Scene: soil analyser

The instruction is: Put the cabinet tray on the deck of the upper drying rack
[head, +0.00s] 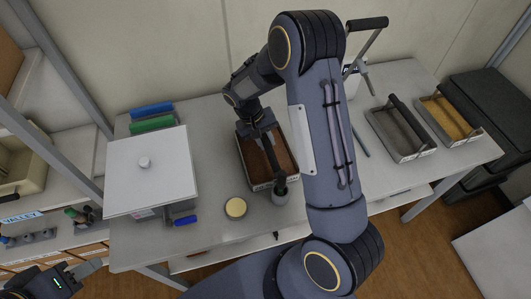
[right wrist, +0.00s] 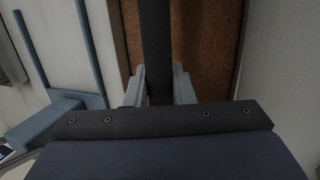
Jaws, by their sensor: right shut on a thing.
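A tray with dark brown contents (head: 283,150) sits on or just above the worktable under my right arm, which hides part of it. A black handle bar spans it. My right gripper (head: 262,129) is shut on this handle. In the right wrist view the handle bar (right wrist: 157,45) runs between the fingers (right wrist: 160,88), with the brown contents (right wrist: 205,55) behind it. I cannot tell whether the tray touches the table. My left gripper (head: 82,269) is at the lower left, away from the tray; its opening is unclear. I cannot identify the upper drying rack with certainty.
A white box-like device (head: 152,178) stands left of the tray, with a round yellow-topped pot (head: 236,208) between. Two more handled trays, one grey-brown (head: 400,130) and one yellow-filled (head: 447,117), stand at right. Shelving labelled VALLEY (head: 20,217) is at far left.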

